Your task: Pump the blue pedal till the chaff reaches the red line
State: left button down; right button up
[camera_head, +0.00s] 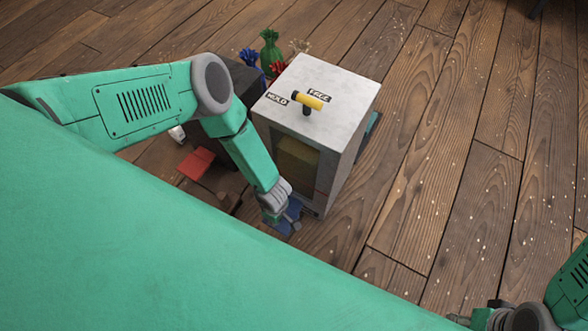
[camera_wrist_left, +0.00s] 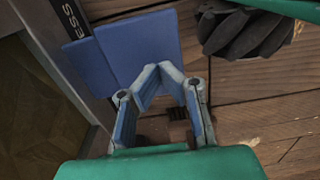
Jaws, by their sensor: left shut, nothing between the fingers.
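A blue pedal (camera_head: 292,226) sticks out low at the front foot of a pale box-shaped machine (camera_head: 345,100). In the left wrist view the pedal (camera_wrist_left: 135,45) is a flat blue plate beside a dark strip lettered "ESS". My left gripper (camera_head: 284,218) is shut and empty over the pedal; its fingertips (camera_wrist_left: 160,72) overlap the plate's near edge, and I cannot tell whether they touch it. Yellowish chaff (camera_head: 298,160) shows behind the machine's front window. A small red mark shows near the window's lower right; the chaff's level against it is unclear. My right gripper (camera_head: 482,318) is only partly visible.
A yellow-handled lever (camera_head: 308,100) stands on the machine's top between "HOLD" and "FREE" labels. A red plate (camera_head: 197,163) lies left of my left forearm. Wooden floor on the right is open, with scattered pale flecks.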

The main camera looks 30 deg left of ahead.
pick_arm(q)
jog(key=shift+f, duration=2.3)
jog(key=shift+d+f, duration=0.1)
jog(key=shift+f, duration=0.3)
notch_tip(320, 180, up, 9)
jog(key=p, duration=0.7)
jog(key=shift+r+p, duration=0.1)
jog(key=shift+p, duration=0.3)
